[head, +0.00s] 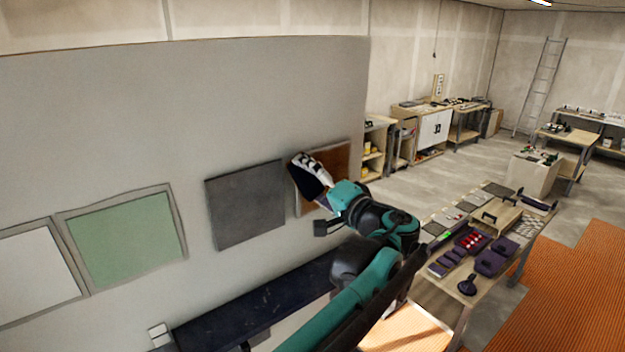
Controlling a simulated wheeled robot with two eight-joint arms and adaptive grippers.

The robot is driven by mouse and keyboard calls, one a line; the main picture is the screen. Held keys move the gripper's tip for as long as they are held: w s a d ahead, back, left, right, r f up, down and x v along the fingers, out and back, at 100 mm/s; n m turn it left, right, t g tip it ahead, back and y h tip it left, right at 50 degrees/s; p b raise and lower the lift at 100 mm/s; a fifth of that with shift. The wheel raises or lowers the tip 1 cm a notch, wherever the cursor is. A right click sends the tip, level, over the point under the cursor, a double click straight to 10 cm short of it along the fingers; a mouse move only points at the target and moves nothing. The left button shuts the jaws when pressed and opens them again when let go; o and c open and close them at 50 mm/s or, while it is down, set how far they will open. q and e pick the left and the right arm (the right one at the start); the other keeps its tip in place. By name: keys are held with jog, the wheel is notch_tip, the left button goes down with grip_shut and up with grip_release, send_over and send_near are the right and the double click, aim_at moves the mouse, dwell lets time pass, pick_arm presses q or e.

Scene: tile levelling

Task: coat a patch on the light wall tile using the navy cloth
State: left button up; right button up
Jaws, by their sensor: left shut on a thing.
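The light wall tile (35,275) hangs on the grey wall at the far left, its left part cut off by the picture edge. My left gripper (307,168) is at the middle right, in front of the brown tile and far to the right of the light tile. It is shut on the navy cloth (304,184), which shows as a dark piece under the pale fingers. I cannot tell whether the cloth touches the wall or the brown tile. My right gripper is not in view.
Between the light tile and my gripper are a green tile (125,240) and a dark grey tile (245,203). A brown tile (335,165) is partly hidden behind my gripper. A dark narrow bench (250,308) runs below. A worktable (436,290) with tools stands at right.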

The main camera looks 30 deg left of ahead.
pick_arm(q)
jog(key=shift+d, duration=0.4)
jog(key=shift+v, duration=2.65)
jog(key=shift+s, duration=0.15)
jog(key=v, duration=0.3)
jog(key=shift+a, duration=0.1)
